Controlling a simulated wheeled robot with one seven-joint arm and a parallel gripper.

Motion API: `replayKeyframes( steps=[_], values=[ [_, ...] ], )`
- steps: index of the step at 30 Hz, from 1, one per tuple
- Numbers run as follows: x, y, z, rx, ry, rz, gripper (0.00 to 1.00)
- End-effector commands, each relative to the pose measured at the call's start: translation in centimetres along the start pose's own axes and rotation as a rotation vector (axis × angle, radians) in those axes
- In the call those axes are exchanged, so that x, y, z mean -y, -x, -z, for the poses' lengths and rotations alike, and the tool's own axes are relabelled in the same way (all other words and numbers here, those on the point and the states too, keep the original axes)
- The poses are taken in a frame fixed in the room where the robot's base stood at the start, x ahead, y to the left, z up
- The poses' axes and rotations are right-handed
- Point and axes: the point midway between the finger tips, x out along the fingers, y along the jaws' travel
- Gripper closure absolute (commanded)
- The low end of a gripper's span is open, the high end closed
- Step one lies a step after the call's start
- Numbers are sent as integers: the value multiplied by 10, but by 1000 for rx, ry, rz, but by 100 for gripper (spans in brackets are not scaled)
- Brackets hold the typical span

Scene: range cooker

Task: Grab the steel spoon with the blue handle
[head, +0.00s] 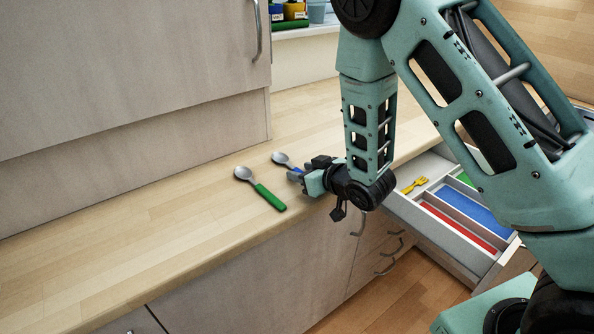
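The steel spoon with the blue handle (281,158) lies on the wooden counter. Its bowl points to the upper left and is in plain view. Only a small part of its blue handle shows, and my gripper hides the rest. My gripper (304,172) is at the handle, low over the counter near its front edge. The fingers appear to be on either side of the handle, but I cannot tell whether they touch it or are closed on it.
A spoon with a green handle (269,196) lies close by on the left. An open drawer (440,236) with coloured compartments, one with a yellow fork (416,184), stands out at the right. A cabinet (130,70) hangs over the counter's back left. The counter's left is clear.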

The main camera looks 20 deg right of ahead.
Motion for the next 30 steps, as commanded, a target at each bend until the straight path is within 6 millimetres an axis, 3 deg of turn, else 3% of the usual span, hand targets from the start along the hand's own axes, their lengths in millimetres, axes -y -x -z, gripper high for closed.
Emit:
replayKeyframes(
  steps=[1,4,5,20,30],
  values=[
    [0,0,0,0,0,0,70],
    [0,0,0,0,0,0,98],
    [0,0,0,0,0,0,100],
    [0,4,10,-3,-1,0,100],
    [0,24,58,-6,-1,0,100]
  ],
)
